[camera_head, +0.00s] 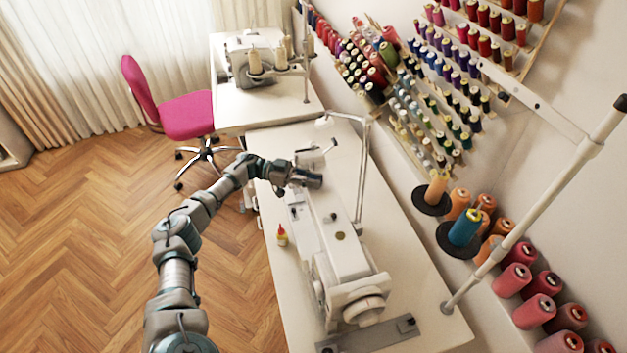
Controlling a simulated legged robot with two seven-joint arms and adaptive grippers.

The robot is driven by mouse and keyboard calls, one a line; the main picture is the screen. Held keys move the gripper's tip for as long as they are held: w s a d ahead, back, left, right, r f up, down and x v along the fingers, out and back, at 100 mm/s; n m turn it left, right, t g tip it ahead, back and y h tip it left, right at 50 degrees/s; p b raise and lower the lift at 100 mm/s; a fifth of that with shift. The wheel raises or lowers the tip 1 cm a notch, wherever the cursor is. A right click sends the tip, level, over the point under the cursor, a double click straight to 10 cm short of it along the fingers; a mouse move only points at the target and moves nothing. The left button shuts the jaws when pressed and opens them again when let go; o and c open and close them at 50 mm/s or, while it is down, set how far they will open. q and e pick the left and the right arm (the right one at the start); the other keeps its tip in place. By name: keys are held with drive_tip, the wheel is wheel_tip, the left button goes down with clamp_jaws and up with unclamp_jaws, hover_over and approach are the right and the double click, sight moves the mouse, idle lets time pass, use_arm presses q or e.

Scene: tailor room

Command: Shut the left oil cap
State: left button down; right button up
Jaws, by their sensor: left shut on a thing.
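The white sewing machine (337,250) stands on the near table, its handwheel end towards me. My left arm reaches in from the bottom left, and my left gripper (314,181) is at the far end of the machine. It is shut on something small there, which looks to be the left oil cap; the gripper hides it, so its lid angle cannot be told. A small dark spot (333,216) and a brownish round spot (340,236) show on the machine's top, nearer me. My right gripper is out of view.
A small oil bottle with a red tip (282,236) stands on the white table (408,262), left of the machine. A metal thread stand (364,160) rises to the right of the gripper. Thread spools fill the wall racks at right. A pink chair (187,115) stands at left.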

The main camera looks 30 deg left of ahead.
use_arm(q)
drive_tip(key=shift+w+a+r, duration=0.1)
drive_tip(key=shift+a+r, duration=0.05)
drive_tip(key=shift+r, duration=0.1)
drive_tip(key=c, duration=1.4)
unclamp_jaws()
drive_tip(key=shift+o, duration=1.3)
drive_tip(key=shift+f, duration=0.15)
wheel_tip(320, 180, up, 10)
drive_tip(key=shift+a+f, duration=0.1)
drive_tip(key=shift+c, duration=0.2)
